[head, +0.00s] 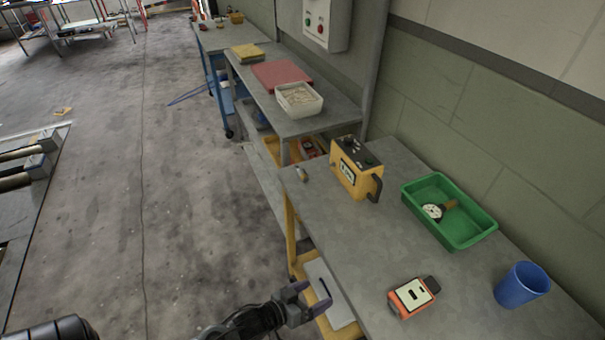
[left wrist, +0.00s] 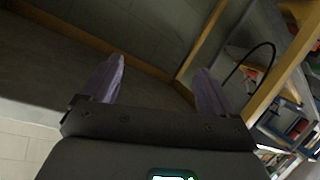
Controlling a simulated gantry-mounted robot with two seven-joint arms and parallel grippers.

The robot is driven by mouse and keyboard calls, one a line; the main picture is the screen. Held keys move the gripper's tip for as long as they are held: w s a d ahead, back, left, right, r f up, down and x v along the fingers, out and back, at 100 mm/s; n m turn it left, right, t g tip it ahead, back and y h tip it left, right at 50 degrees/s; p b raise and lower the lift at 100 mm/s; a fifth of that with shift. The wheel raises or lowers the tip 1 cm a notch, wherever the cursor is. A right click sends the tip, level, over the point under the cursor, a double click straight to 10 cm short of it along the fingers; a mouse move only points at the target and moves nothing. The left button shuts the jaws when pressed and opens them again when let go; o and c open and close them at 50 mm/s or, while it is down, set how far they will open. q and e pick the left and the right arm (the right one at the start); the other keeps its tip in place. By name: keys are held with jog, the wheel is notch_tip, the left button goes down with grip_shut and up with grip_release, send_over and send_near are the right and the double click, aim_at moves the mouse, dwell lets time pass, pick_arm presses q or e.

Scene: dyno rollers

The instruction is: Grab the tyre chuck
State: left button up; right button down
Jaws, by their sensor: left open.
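A small pale, brass-coloured piece (head: 302,174) lies near the left edge of the near grey table (head: 335,215); it looks like the tyre chuck, though it is too small to be sure. My left gripper (head: 311,296) is at the bottom of the head view, beside the table's left edge and well short of the small piece. Its purple fingers are apart and empty, and they also show spread in the left wrist view (left wrist: 160,85). The small piece does not show clearly in the left wrist view. My right gripper is not in view.
A yellow instrument box (head: 354,170) stands just right of the small piece. A green tray (head: 465,233) holds a round white-faced gauge (head: 434,211). An orange device (head: 411,297) and a blue cup (head: 521,285) stand at the table's near end. The table's middle is clear.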

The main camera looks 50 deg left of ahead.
pick_arm(q)
jog(key=w+a+r+m+t+h+p, duration=0.2)
jog(key=a+t+p, duration=0.1)
jog(key=a, duration=0.8)
jog(key=m+h+p, duration=0.2)
jog(key=m+p, duration=0.2)
send_near(301, 173)
jog(key=shift+t, duration=0.3)
jog(key=shift+f+b+x, duration=0.2)
jog(key=shift+b+x, duration=0.6)
jog(key=shift+x, duration=1.25)
jog(key=shift+f+b+x, duration=0.2)
jog(key=shift+b+x, duration=0.55)
jog(key=shift+x, duration=1.25)
jog(key=shift+d, duration=0.1)
jog(key=c, duration=1.2)
jog(key=shift+r, duration=0.1)
